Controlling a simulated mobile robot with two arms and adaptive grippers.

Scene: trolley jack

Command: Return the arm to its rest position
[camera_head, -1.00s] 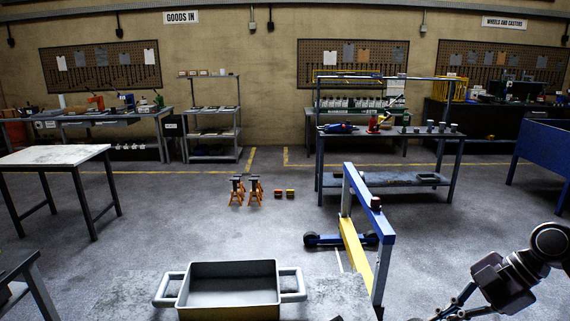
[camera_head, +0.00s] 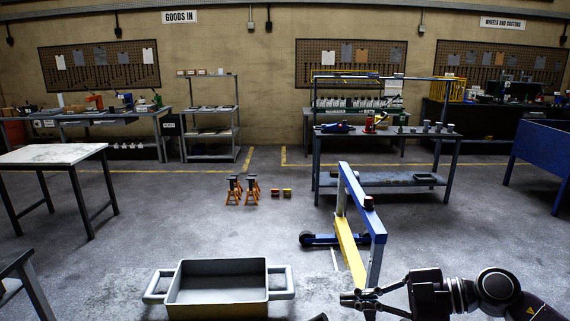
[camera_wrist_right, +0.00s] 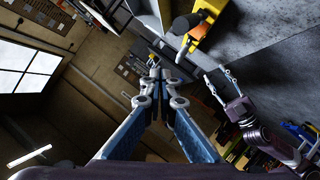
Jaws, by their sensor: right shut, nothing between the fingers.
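My right gripper (camera_head: 352,301) reaches in from the lower right of the head view and points left. Its fingertips appear in front of the foot of a blue and yellow wheeled frame (camera_head: 352,242); I cannot tell whether they touch it. In the right wrist view its two blue-sided fingers (camera_wrist_right: 160,84) are together, with nothing between them. My other arm's gripper (camera_wrist_right: 218,76) shows at the right of that view, its two fingertips apart and empty. I cannot make out the left gripper in the head view.
A grey tray (camera_head: 218,310) with two side handles is at bottom centre. Orange stands (camera_head: 235,194) are on the floor beyond. A workbench (camera_head: 385,181) stands behind the frame, and a white-topped table (camera_head: 45,154) at left. The middle floor is open.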

